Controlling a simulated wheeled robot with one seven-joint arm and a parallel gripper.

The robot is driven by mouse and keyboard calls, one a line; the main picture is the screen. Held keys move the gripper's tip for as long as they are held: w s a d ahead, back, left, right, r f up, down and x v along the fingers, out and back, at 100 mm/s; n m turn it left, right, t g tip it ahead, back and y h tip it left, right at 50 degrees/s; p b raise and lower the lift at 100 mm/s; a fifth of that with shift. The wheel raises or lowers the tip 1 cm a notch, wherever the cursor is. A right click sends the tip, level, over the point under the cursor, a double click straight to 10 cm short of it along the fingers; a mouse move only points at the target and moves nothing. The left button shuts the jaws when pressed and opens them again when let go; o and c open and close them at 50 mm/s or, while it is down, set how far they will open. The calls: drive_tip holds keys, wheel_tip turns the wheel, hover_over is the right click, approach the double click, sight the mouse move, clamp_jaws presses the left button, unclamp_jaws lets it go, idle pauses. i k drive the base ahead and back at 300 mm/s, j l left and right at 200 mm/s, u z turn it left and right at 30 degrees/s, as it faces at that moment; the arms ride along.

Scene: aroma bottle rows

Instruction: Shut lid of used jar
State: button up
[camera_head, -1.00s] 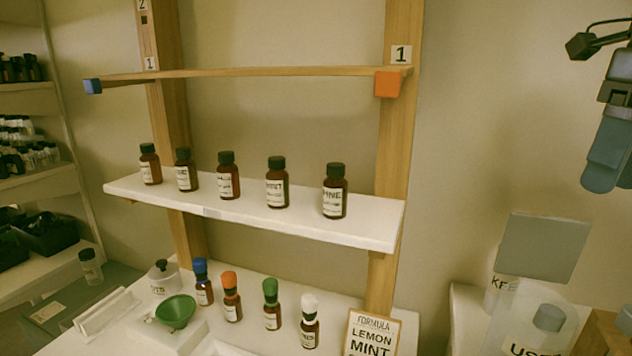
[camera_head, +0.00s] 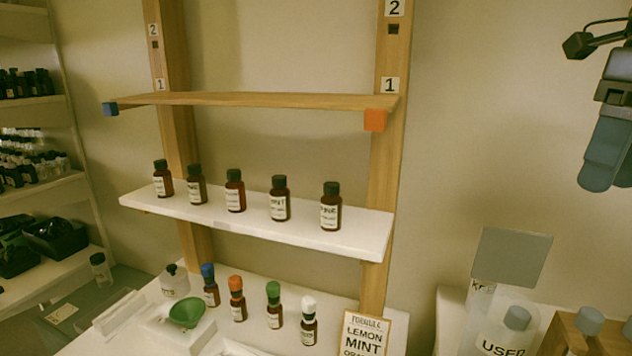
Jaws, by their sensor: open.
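The used jar (camera_head: 492,346) is a clear container labelled "USED" at the bottom right, cut off by the picture's lower edge. A grey rounded piece (camera_head: 517,318) shows in or behind its upper part. A flat grey square lid (camera_head: 512,257) stands raised and tilted above and behind it; I cannot tell whether it is hinged to this jar. My gripper (camera_head: 604,184) hangs at the upper right, well above and to the right of the jar. It is open and I see nothing in it; its fingers overlap in this view.
A wooden rack (camera_head: 562,339) with grey caps is to the right. Shelves with brown bottles (camera_head: 331,206), color-capped bottles and a formula card (camera_head: 366,334) are to the left.

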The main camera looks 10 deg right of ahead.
sight(515, 257)
drive_tip(key=k+j, duration=0.15)
drive_tip(key=k, duration=0.25)
drive_tip(key=k+j, duration=0.15)
drive_tip(key=k, duration=0.3)
